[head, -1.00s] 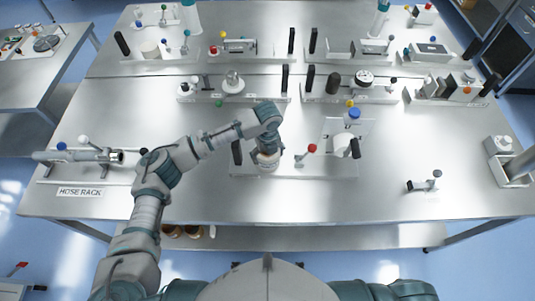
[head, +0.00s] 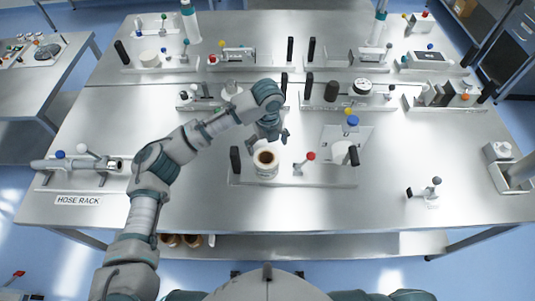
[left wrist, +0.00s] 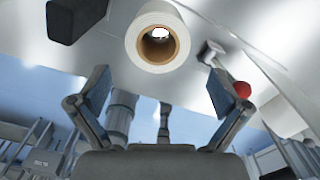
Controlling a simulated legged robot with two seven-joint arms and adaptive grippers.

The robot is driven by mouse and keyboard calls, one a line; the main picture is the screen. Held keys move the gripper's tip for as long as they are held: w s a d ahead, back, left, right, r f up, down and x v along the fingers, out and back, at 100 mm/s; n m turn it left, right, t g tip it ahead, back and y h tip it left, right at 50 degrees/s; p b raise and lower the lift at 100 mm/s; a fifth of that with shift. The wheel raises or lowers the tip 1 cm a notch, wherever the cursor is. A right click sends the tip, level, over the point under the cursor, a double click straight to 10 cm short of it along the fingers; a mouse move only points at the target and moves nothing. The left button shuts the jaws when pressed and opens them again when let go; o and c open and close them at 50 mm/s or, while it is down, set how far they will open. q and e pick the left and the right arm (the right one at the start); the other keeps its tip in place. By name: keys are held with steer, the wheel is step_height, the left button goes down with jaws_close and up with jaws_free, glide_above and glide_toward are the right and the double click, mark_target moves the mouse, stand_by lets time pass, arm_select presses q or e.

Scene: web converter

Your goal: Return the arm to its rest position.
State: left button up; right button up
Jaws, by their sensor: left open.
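My left gripper (head: 270,138) hangs above the near middle of the steel table (head: 110,180), just behind a white roll with a brown core (head: 266,162). The gripper is open and empty. In the left wrist view the two fingers (left wrist: 158,100) are spread apart, and the roll (left wrist: 150,55) lies beyond them, not touching them. The roll stands on a grey base plate (head: 325,178) next to a black post (head: 235,160) and a red-knobbed lever (head: 310,157). My left arm reaches in from the lower left. My right gripper is not in view.
A hose rack (head: 80,167) stands at the table's left. A white panel with a blue knob (head: 352,123) is right of the roll. Several fixtures with levers and black posts line the back. The table's front right holds a small lever (head: 428,190); the space around it is clear.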

arm_select(q)
steer(key=shift+d+r, duration=0.2)
steer(key=shift+r, duration=0.55)
